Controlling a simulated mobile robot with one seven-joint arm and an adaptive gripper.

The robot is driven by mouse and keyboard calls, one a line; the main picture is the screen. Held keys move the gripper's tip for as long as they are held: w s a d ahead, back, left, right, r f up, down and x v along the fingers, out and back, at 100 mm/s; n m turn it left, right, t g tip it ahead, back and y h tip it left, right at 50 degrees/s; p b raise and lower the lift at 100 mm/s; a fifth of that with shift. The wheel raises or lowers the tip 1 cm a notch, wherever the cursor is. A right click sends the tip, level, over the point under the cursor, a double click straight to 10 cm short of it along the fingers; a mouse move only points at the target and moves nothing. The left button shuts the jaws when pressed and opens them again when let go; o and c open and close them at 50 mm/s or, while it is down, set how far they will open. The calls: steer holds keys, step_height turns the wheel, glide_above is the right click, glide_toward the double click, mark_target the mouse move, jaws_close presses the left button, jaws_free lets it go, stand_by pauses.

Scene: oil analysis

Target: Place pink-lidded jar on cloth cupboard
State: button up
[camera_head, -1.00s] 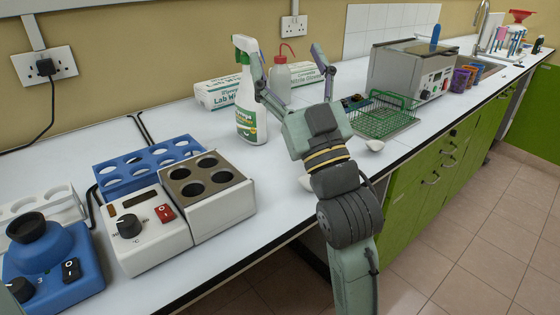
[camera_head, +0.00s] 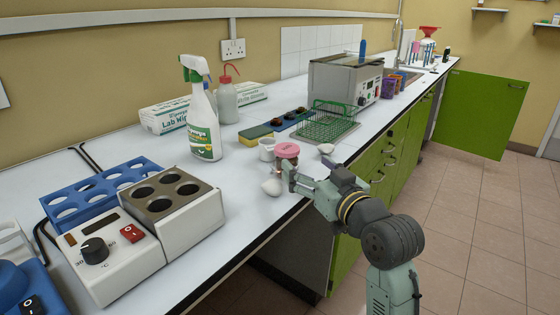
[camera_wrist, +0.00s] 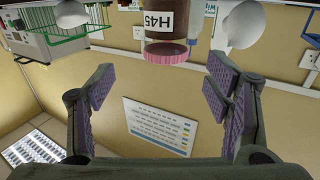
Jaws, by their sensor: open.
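The pink-lidded jar (camera_head: 287,151) stands upright near the front edge of the white bench. My gripper (camera_head: 293,177) is right at it in the head view and partly covers its lower body. In the wrist view, which is upside down, the jar (camera_wrist: 167,24) shows dark contents, a label reading "H45" and its pink lid. It sits between and beyond the open fingers of my gripper (camera_wrist: 160,84), apart from them. A green cupboard door (camera_head: 483,115) stands open at the far right; I cannot tell which cupboard is the cloth cupboard.
White spoon-like pieces (camera_head: 271,187) and a white cup (camera_head: 267,149) stand close to the jar. A spray bottle (camera_head: 203,120), green wire rack (camera_head: 330,123) and heating block (camera_head: 150,215) are on the bench. The tiled floor (camera_head: 450,220) is clear at the right.

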mark_target(293, 155)
steer(key=shift+x, duration=0.9)
steer(key=x, duration=0.1)
steer(key=p+x, duration=0.2)
steer(key=x, duration=0.1)
steer(key=shift+s+a+r, duration=0.1)
steer(key=shift+a+r, duration=0.15)
steer(key=shift+a, duration=0.2)
steer(key=shift+w+a+f, duration=0.15)
steer(key=shift+w+a, duration=0.15)
steer(key=shift+w, duration=0.25)
steer(key=shift+c, duration=0.3)
steer(key=c, duration=1.4)
